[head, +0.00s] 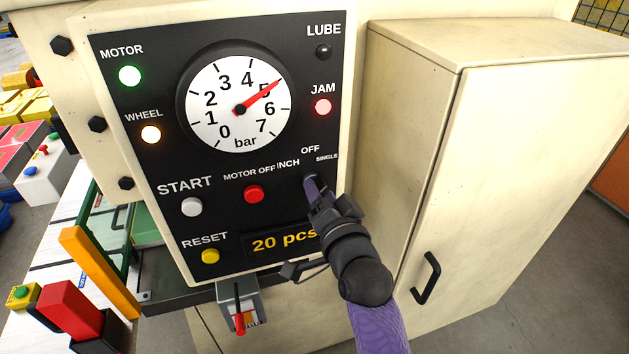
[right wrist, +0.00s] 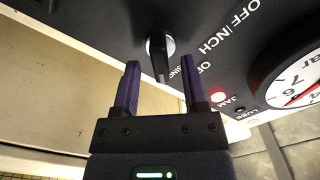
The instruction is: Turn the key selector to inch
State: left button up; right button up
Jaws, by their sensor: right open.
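The key selector (right wrist: 158,48) is on the black control panel (head: 168,100). In the right wrist view it is a silver collar with a dark key sticking out. The INCH, OFF and SINGLE labels sit around it; I cannot tell which one it points at. In the head view my right gripper mostly hides it. My right gripper (head: 314,188) is open, its purple fingers just in front of the selector. In the right wrist view the gripper's fingers (right wrist: 160,82) stand either side of the key's end, with gaps. My left gripper is not in view.
The red MOTOR OFF button (head: 253,194) is left of the selector, and the counter display (head: 283,242) reading 20 pcs is below. The green MOTOR lamp (head: 130,76) is lit. A cream cabinet (head: 510,140) with a black handle stands close on the right.

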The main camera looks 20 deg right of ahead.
jog(key=shift+w+a, duration=0.1)
jog(key=shift+w, duration=0.5)
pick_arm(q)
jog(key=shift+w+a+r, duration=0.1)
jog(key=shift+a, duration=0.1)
pick_arm(e)
jog(key=shift+w, duration=0.3)
grip_shut()
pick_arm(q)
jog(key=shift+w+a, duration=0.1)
